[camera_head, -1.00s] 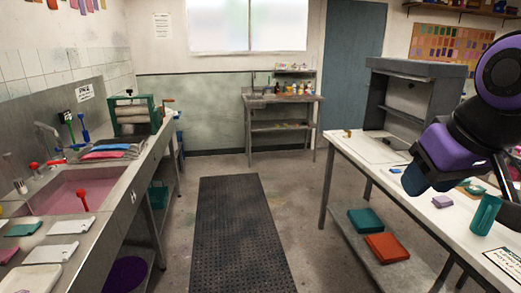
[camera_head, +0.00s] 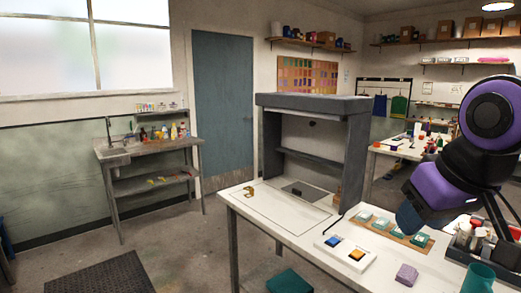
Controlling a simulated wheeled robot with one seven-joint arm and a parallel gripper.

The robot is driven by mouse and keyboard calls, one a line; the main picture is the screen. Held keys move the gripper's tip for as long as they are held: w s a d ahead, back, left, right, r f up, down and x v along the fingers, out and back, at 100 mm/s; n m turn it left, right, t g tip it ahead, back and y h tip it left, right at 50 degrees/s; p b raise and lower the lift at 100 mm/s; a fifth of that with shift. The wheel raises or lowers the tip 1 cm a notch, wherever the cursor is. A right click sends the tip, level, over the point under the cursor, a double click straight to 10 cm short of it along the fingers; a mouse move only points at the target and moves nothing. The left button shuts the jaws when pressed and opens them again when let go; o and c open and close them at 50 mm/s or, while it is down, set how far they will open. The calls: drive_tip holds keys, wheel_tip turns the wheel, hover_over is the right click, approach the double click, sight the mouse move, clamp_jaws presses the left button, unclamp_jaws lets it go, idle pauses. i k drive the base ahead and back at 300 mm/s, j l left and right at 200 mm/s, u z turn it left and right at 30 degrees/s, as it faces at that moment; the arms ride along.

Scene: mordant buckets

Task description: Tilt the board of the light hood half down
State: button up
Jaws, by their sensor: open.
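The light hood (camera_head: 312,104) is a grey, open-fronted booth on the white table, right of the blue door. A dark grey board (camera_head: 318,160) shows across its inside, at about mid height; its exact tilt is hard to tell. A pale outlined panel (camera_head: 285,208) lies at the hood's foot. The blue end of my arm, my gripper (camera_head: 409,218), hangs over the table at the right, in front of the hood and well apart from it. Its fingers are not clearly separate in this view, and nothing shows held.
A white tray with blue and orange blocks (camera_head: 345,268), a row of teal-topped pieces (camera_head: 392,229) and a lilac block (camera_head: 406,275) lie nearer. Floor left of the table is open, with a black mat (camera_head: 98,275).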

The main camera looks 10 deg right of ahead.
sight(323, 138)
drive_tip(key=i+j+z, duration=0.25)
drive_tip(key=i+z, duration=0.25)
drive_tip(key=i+j+z, duration=0.1)
drive_tip(key=i+j, duration=0.15)
drive_tip(key=j, duration=0.2)
drive_tip(key=i+j+z, duration=0.15)
drive_tip(key=j, duration=0.3)
drive_tip(key=i+j+z, duration=0.1)
drive_tip(key=i+j, duration=0.15)
drive_tip(key=j, duration=0.25)
drive_tip(key=i+j+z, duration=0.15)
drive_tip(key=j, duration=0.3)
drive_tip(key=i+j+z, duration=0.1)
drive_tip(key=j, duration=0.45)
drive_tip(key=i+j+z, duration=0.15)
drive_tip(key=j, duration=0.35)
drive_tip(key=i+j+z, duration=0.1)
drive_tip(key=j, duration=0.45)
drive_tip(key=i+j+z, duration=0.15)
drive_tip(key=j, duration=0.4)
